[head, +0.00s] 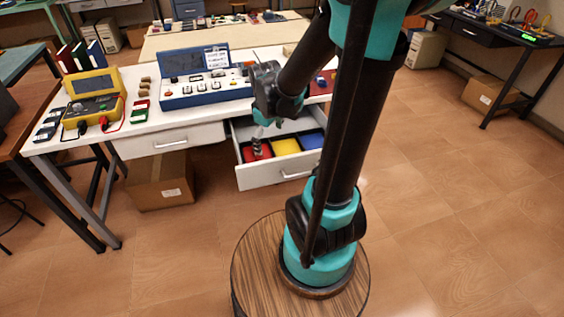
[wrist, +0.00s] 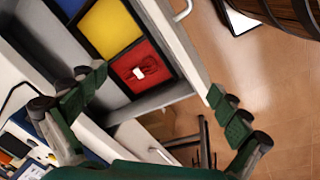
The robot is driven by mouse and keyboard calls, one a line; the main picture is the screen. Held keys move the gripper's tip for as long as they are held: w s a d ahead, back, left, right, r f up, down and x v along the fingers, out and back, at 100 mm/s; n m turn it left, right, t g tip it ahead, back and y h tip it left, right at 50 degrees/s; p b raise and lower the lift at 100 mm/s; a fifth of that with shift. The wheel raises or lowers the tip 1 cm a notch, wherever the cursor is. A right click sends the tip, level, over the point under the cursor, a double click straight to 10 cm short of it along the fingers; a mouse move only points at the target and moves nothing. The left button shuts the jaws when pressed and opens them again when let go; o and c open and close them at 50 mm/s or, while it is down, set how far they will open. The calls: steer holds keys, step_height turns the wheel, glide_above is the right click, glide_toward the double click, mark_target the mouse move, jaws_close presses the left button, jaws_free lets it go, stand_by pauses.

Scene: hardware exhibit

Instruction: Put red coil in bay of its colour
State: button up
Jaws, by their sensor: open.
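The red coil (wrist: 140,72), with a small white part on it, lies in the red bay (wrist: 158,63) of the open drawer in the wrist view. The yellow bay (wrist: 108,28) and blue bay (wrist: 70,6) are beside it. My gripper (wrist: 157,82) is open, its fingers apart on either side of the red bay, with nothing between them that it touches visibly. In the head view my gripper (head: 258,143) is over the red bay at the drawer's left, partly hiding it; the yellow bay (head: 286,146) and blue bay (head: 312,140) show to the right.
The open drawer (head: 275,177) juts out from the white bench (head: 140,128). A blue case (head: 200,98), a yellow meter (head: 93,100) and small boxes stand on the bench top. A cardboard box (head: 160,181) is on the floor under the bench.

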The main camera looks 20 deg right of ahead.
steer(key=s+d+f+m+t, duration=0.1)
steer(key=s+f+m+t, duration=0.1)
steer(key=s+m, duration=0.6)
steer(key=shift+s+d+f+m+y, duration=0.15)
steer(key=shift+s+d+m+y, duration=0.2)
steer(key=shift+s, duration=0.9)
